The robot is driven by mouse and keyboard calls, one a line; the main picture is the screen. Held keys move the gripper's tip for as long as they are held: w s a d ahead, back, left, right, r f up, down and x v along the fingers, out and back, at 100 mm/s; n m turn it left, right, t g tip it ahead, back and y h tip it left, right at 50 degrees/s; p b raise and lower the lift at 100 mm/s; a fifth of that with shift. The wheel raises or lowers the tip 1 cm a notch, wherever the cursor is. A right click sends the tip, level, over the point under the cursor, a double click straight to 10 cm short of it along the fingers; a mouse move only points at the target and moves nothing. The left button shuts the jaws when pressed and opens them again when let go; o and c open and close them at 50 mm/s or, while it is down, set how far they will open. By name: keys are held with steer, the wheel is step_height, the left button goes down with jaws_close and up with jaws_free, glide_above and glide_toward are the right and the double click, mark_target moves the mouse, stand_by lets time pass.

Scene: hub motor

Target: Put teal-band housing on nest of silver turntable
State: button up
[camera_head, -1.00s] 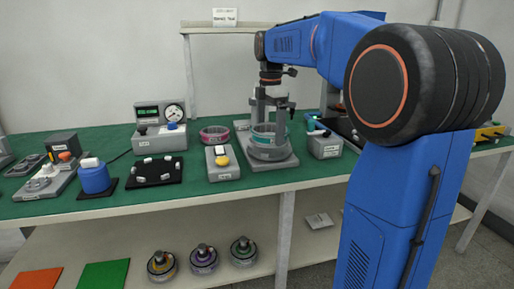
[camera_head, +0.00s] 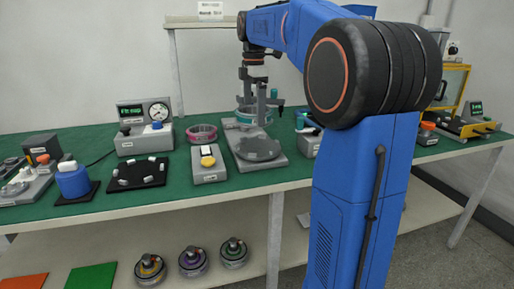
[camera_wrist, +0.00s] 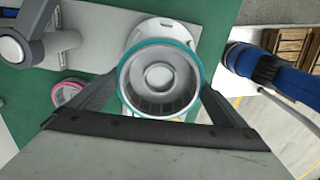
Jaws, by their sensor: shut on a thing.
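The teal-band housing (camera_wrist: 160,78) is a round grey cup with a teal rim and a raised centre. My gripper (camera_wrist: 155,98) is shut on it; the fingers press its outside from both sides in the wrist view. In the head view my gripper (camera_head: 261,107) points down, with the housing (camera_head: 246,115) between its fingers, partly hidden. A grey base with a dark grey round disc (camera_head: 258,150) stands just in front of and below it in that picture. I cannot tell for sure whether this disc is the silver turntable. The housing partly covers a pale disc (camera_wrist: 160,28) in the wrist view.
A pink ring (camera_head: 202,133) and a grey box with a yellow button (camera_head: 208,161) stand to the left. A gauge unit (camera_head: 144,127) is farther left. A grey box (camera_head: 310,143) stands close on the right. Several housings (camera_head: 192,262) lie on the lower shelf.

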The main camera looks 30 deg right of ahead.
steer(key=shift+s+d+r+m, duration=0.1)
steer(key=shift+d+r+m, duration=0.2)
steer(key=shift+d, duration=0.35)
glide_toward(258, 146)
steer(key=shift+s+a+f, duration=0.15)
steer(key=shift+f, duration=2.5)
steer(key=shift+f, duration=0.1)
steer(key=o, duration=1.1)
step_height(258, 146, up, 12)
steer(key=shift+r, duration=0.1)
